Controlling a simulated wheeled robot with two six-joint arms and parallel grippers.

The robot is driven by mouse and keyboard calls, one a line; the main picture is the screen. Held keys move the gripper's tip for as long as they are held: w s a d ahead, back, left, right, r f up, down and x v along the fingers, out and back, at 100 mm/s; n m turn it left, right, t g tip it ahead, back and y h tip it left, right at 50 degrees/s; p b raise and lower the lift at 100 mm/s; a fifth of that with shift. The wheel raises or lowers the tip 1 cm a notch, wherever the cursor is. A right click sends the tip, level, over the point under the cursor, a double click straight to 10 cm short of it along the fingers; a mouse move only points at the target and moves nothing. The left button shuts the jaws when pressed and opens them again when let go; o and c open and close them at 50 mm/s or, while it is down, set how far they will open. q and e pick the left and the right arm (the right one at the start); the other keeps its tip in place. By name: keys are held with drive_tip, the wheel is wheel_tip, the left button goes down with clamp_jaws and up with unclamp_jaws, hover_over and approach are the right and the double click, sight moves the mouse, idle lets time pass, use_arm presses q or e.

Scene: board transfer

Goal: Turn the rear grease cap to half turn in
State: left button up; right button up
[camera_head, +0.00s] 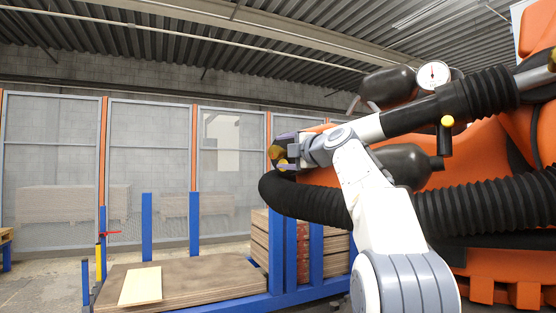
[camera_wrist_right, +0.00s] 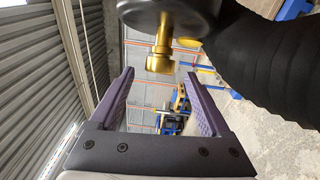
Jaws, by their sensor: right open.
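A brass grease cap (camera_wrist_right: 159,62) on a short stem hangs from a dark rounded body (camera_wrist_right: 165,12) in the right wrist view. A second brass piece (camera_wrist_right: 188,43) shows partly behind it. I cannot tell from a label which is the rear cap, nor read its turn. My right gripper (camera_wrist_right: 158,76) is open, its two purple-grey fingers on either side of the cap's line, with gaps on both sides. In the head view my right gripper (camera_head: 280,154) is at the machine's left end, by a yellow brass spot (camera_head: 283,163); its fingertips are hard to make out. My left gripper is not in view.
A black ribbed hose (camera_head: 310,200) curves just below the gripper. The orange machine (camera_head: 485,150) with dark cylinders and a round gauge (camera_head: 433,75) fills the right. A blue rack (camera_head: 275,300) with stacked boards (camera_head: 200,275) stands lower left. Fence panels (camera_head: 150,165) stand behind.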

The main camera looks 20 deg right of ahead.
drive_tip(key=s+d+b, duration=0.1)
drive_tip(key=s+b, duration=0.1)
drive_tip(key=s, duration=0.5)
drive_tip(key=shift+s+f+b, duration=0.15)
drive_tip(key=shift+b, duration=0.15)
